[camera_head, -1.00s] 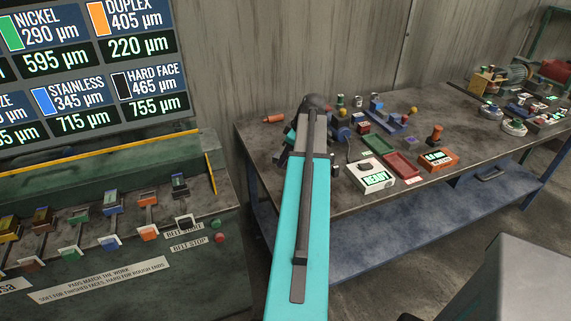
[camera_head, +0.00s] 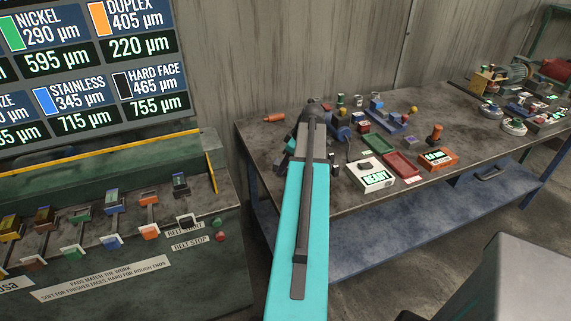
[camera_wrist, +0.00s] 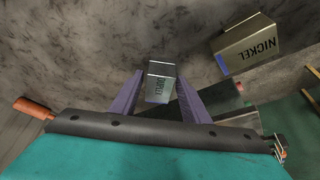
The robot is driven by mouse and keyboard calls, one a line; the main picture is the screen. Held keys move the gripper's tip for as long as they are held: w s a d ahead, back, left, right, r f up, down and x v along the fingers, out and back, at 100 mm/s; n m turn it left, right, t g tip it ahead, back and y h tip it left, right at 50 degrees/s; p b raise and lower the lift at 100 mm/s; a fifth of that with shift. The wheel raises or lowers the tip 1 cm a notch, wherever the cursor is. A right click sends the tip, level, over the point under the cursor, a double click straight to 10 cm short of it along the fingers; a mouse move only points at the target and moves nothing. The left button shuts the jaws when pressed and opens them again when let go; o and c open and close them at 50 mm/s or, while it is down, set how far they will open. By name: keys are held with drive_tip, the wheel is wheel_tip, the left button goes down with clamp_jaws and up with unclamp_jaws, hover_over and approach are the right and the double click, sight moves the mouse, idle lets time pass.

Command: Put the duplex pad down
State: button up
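The duplex pad (camera_wrist: 160,85) is a small grey block with a dark DUPLEX label, seen in the wrist view. It sits between the two purple fingers of my gripper (camera_wrist: 160,76), close to their tips. A narrow gap shows between each fingertip and the block, so the fingers look open around it. Whether its underside touches the surface cannot be told. In the head view my arm hides the gripper and the pad.
A larger block labelled NICKEL (camera_wrist: 255,45) is at right in the wrist view. The workbench (camera_head: 355,210) carries red trays (camera_head: 403,165), a white READY box (camera_head: 371,174) and an orange box (camera_head: 438,160). A green machine (camera_head: 120,240) with several coloured blocks stands at left.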

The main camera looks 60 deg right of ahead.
drive_tip(key=shift+o, duration=0.5)
drive_tip(key=shift+r, duration=0.2)
drive_tip(key=b+v, duration=0.3)
drive_tip(key=v, duration=0.9)
drive_tip(key=shift+s+f, duration=0.1)
drive_tip(key=shift+s, duration=0.05)
idle(0.7)
